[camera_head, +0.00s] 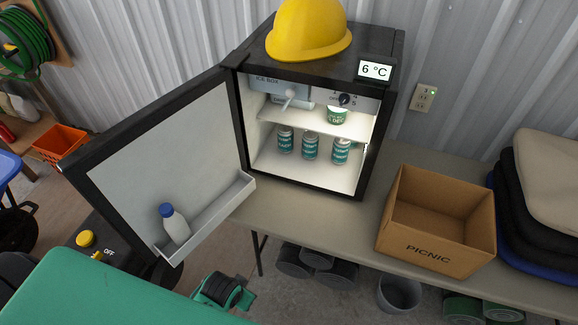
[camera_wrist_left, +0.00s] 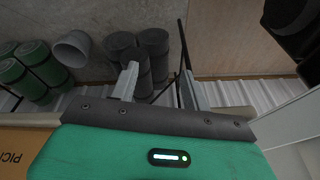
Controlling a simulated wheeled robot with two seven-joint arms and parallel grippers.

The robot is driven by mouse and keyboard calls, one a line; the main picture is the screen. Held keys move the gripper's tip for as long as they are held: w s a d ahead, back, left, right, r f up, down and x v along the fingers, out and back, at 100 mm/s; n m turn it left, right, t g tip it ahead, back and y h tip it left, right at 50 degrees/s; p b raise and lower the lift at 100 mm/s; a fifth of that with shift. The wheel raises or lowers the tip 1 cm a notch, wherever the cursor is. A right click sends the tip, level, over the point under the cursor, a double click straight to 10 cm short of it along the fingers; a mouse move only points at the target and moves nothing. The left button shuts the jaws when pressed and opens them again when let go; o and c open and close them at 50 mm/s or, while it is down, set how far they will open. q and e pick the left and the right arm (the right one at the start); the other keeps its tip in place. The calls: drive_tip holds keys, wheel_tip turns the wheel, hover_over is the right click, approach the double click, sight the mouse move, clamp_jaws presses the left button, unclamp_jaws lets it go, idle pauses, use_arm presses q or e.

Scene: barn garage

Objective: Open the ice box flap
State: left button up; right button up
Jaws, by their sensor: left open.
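The small black fridge (camera_head: 375,130) stands on the table with its door (camera_head: 165,150) swung wide open to the left. The grey ice box flap (camera_head: 270,94), under an ICE BOX label, is at the top left inside. It looks closed, and a pale handle (camera_head: 290,94) sticks out from it. My left gripper (camera_wrist_left: 157,70) is open and empty in the left wrist view, with grey rolls beyond its fingers. It is apart from the flap, which does not show in that view. My right gripper is not seen.
A green can (camera_head: 337,115) stands on the shelf, with three cans below. A bottle (camera_head: 174,222) sits in the door's bin. A yellow helmet (camera_head: 308,30) is on top. The PICNIC box (camera_head: 437,255) and cushions (camera_head: 545,180) stand right. Grey rolls (camera_head: 335,274) lie below the table.

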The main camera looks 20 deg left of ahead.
use_arm(q)
drive_tip(key=w+r+m+t, duration=0.25)
drive_tip(key=w+r, duration=0.25)
drive_tip(key=r, duration=0.5)
drive_tip(key=m+t, duration=1.2)
drive_tip(key=m, duration=1.7)
approach(289, 96)
drive_tip(key=shift+h, duration=0.3)
drive_tip(key=w+p, duration=0.3)
drive_tip(key=w, duration=0.7)
drive_tip(key=shift+f+p, duration=0.1)
drive_tip(key=shift+p, duration=0.25)
drive_tip(key=shift+w+f, duration=0.1)
drive_tip(key=shift+w, duration=0.8)
drive_tip(key=shift+c, duration=0.2)
clamp_jaws()
